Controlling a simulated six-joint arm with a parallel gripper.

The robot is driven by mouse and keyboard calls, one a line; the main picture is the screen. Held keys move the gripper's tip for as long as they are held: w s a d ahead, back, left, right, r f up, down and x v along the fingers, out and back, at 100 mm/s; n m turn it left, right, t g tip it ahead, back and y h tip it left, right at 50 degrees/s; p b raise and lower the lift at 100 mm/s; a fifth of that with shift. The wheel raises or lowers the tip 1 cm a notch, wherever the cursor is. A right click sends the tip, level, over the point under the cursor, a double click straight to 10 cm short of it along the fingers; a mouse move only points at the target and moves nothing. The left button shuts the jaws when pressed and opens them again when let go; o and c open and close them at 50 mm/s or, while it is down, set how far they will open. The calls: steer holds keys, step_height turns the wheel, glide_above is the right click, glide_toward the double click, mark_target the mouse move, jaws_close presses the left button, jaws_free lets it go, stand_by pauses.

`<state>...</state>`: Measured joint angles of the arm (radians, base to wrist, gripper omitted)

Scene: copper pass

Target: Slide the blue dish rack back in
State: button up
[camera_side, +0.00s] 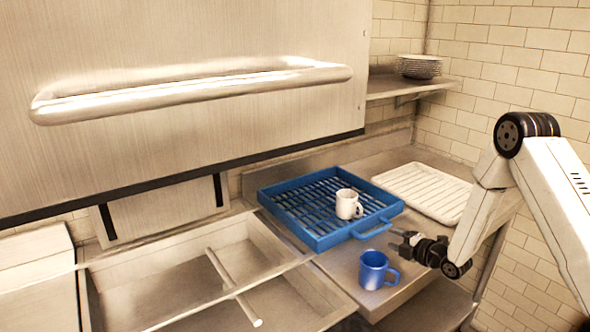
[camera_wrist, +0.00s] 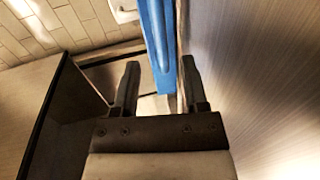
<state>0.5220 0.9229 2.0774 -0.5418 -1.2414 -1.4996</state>
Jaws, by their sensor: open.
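The blue dish rack (camera_side: 284,218) is a shallow slatted tray on the steel counter, with a loop handle (camera_side: 372,229) at its front right edge. A white mug (camera_side: 347,204) stands upright in the rack near that edge. My gripper (camera_side: 397,239) is open and empty, just to the right of the handle. In the wrist view a blue bar, seemingly the rack's handle (camera_wrist: 157,45), shows ahead of and between the spread fingertips of my gripper (camera_wrist: 161,75). I cannot tell whether a finger touches it.
A blue mug (camera_side: 373,270) stands on the counter close below my gripper. A white ribbed drainer (camera_side: 425,191) lies behind it. A sink (camera_side: 170,282) with a bar across it is at left. A large steel hood (camera_side: 180,130) hangs above; stacked plates (camera_side: 419,66) sit on a shelf.

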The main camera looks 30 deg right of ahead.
mark_target(378, 232)
steer(key=shift+x, duration=3.35)
steer(key=shift+c, duration=0.2)
jaws_close()
